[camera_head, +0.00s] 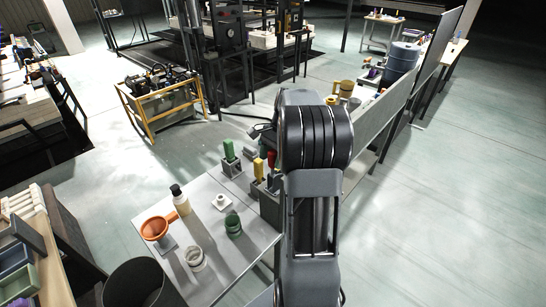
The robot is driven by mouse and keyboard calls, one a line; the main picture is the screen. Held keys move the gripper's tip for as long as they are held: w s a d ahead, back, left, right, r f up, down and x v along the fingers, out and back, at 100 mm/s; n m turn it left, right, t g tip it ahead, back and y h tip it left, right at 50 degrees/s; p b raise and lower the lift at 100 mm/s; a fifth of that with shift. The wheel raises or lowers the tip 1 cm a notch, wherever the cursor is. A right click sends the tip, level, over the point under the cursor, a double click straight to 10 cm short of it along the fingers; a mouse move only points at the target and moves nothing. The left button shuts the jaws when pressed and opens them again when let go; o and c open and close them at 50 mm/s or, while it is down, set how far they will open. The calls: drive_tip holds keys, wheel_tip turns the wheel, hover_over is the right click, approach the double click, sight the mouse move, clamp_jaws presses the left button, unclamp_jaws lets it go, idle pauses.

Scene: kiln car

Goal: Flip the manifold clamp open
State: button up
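Several upright coloured handles stand on the grey workbench (205,262) left of my arm. A green handle (229,150) rises from a grey block (232,166). A yellow handle (258,168) and a red handle (271,158) stand by a darker grey block (268,206), partly hidden by my arm. I cannot tell which of these is the manifold clamp, or whether it is open. My gripper (262,130) shows only as a small dark shape beyond my arm, above the bench's far part. Its fingers are too small and hidden to read, and no held thing shows.
On the bench's near part stand an orange strainer (155,228), a bottle (180,200), a white piece (221,202), a green jar (233,224) and a clear jar (195,258). A grey panel (375,128) edges the right side. Open floor lies right.

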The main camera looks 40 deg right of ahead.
clamp_jaws()
idle(0.3)
